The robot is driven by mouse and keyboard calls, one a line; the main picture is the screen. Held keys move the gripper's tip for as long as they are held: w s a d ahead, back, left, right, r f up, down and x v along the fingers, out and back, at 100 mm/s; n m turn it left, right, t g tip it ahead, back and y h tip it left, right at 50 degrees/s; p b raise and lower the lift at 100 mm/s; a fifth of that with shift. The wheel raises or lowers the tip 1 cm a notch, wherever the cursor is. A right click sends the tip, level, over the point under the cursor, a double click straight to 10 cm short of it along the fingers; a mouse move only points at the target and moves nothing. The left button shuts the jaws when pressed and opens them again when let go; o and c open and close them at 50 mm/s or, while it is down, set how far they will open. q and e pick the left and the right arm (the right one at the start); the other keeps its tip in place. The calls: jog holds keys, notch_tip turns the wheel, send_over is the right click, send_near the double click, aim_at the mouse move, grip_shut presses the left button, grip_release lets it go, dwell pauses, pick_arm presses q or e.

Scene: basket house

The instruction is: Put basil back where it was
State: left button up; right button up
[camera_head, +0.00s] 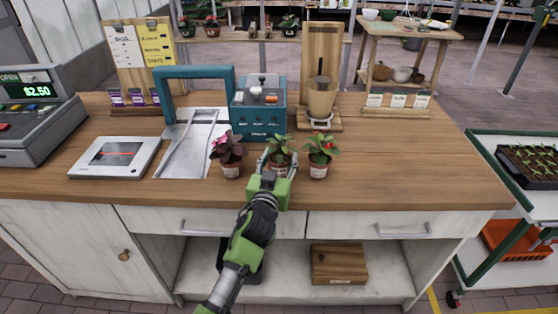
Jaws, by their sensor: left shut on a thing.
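The basil (281,146), a small leafy green plant in a terracotta pot, stands in the middle of three potted plants near the front of the wooden counter (420,185). My left gripper (278,163) reaches in from the front and is shut on the basil's pot, its fingers around the pot's sides. The gripper hides part of the pot, and I cannot tell whether the pot touches the counter. My right gripper is not in view.
A pink-flowered plant (228,150) stands close on the left and a red-flowered plant (320,147) close on the right. Behind are a teal machine (258,118) and a wooden stand (322,50). The counter's right part is clear. A seedling cart (505,165) stands at right.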

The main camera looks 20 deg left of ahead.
pick_arm(q)
jog(key=shift+s+d+r, duration=0.1)
jog(key=shift+s, duration=0.05)
jog(key=shift+d, duration=0.1)
jog(key=o, duration=0.9)
jog(key=shift+c, duration=0.2)
jog(key=o, duration=0.4)
jog(key=shift+f, duration=0.2)
jog(key=shift+c, duration=0.2)
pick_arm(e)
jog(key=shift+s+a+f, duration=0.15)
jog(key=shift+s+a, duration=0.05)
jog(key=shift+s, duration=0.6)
pick_arm(q)
jog(key=shift+r, duration=0.15)
